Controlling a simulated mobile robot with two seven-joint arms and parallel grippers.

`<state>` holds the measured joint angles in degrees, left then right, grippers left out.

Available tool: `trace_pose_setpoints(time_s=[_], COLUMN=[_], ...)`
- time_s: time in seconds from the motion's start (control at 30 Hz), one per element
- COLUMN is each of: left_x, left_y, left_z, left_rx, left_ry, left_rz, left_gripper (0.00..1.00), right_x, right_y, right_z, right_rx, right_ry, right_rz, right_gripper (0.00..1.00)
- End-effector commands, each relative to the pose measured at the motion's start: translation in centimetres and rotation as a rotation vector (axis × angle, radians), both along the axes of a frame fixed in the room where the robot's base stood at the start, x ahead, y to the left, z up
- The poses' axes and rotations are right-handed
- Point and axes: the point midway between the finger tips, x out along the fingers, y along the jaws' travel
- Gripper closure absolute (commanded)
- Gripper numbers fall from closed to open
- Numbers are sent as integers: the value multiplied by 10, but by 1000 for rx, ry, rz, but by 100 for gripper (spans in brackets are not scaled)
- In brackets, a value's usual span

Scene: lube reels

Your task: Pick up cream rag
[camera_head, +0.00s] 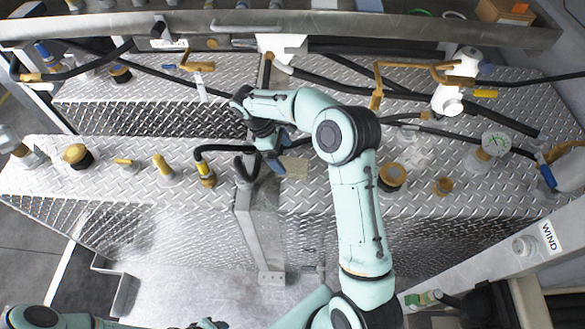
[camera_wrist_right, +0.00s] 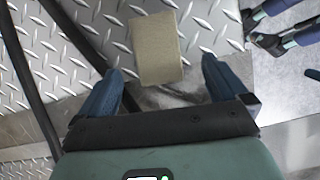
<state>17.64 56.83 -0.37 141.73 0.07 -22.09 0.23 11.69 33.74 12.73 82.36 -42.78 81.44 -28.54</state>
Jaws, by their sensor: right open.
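The cream rag (camera_head: 294,167) is a small flat tan rectangle on the diamond-plate ledge, near the ledge's front edge. In the right wrist view the rag (camera_wrist_right: 156,45) lies just beyond and between the two blue fingertips. My right gripper (camera_head: 277,164) reaches down close to the rag's left side in the head view. In the right wrist view it (camera_wrist_right: 163,68) is open, its fingers spread wider than the rag with nothing held. My left arm shows only partly at the bottom left of the head view. Its gripper (camera_head: 207,323) is cut off at the bottom edge.
A yellow-ended black hose (camera_head: 204,168) stands left of the gripper. A brass cap (camera_head: 393,177), a gauge (camera_head: 495,143) and a white nozzle with a brass handle (camera_head: 447,98) are on the right. Black hoses cross the plate behind. A metal post (camera_head: 262,225) drops in front.

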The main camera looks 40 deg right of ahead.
Motion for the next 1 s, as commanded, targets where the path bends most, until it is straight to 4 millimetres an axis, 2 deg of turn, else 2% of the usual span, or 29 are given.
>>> trace_pose_setpoints(time_s=[0.23,0.53,1.0], left_x=[-2,-5,-4], left_y=[0,0,0], left_z=[-2,-5,-5], left_rx=[-1,0,0], left_ry=[2,4,4], left_rz=[-1,0,0], left_gripper=[57,57,57], right_x=[-5,-16,-16], right_y=[-6,-18,-19], right_z=[-17,-54,-58], right_rx=[1,2,1], right_ry=[0,-1,-4], right_rz=[0,1,1], right_gripper=[0,0,0])
